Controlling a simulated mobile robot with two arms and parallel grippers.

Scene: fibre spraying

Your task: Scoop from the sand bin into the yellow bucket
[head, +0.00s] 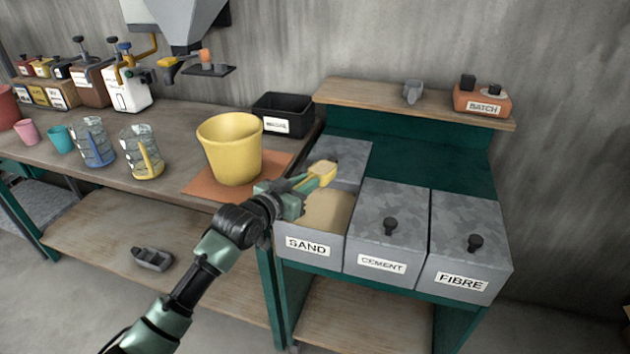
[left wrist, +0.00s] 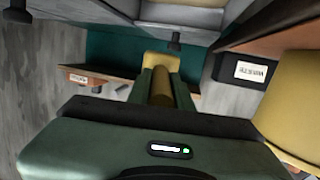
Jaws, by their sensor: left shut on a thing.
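My left gripper (head: 304,187) is shut on a yellow scoop (head: 324,171) and holds it above the front of the open sand bin (head: 308,246). Tan sand (head: 328,208) shows inside that bin. Whether the scoop holds sand cannot be told. In the left wrist view the scoop (left wrist: 162,88) sits between the two fingers. The yellow bucket (head: 232,150) stands upright on an orange mat (head: 203,184), left of my gripper. The bucket also fills the right edge of the left wrist view (left wrist: 292,100). My right gripper is not in view.
The cement bin (head: 382,235) and fibre bin (head: 462,250) are lidded, with black knobs. A black waste box (head: 284,114) stands behind the bucket. Clear jugs (head: 142,155) stand to its left. A shelf (head: 400,100) with an orange batch box (head: 483,101) runs behind the bins.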

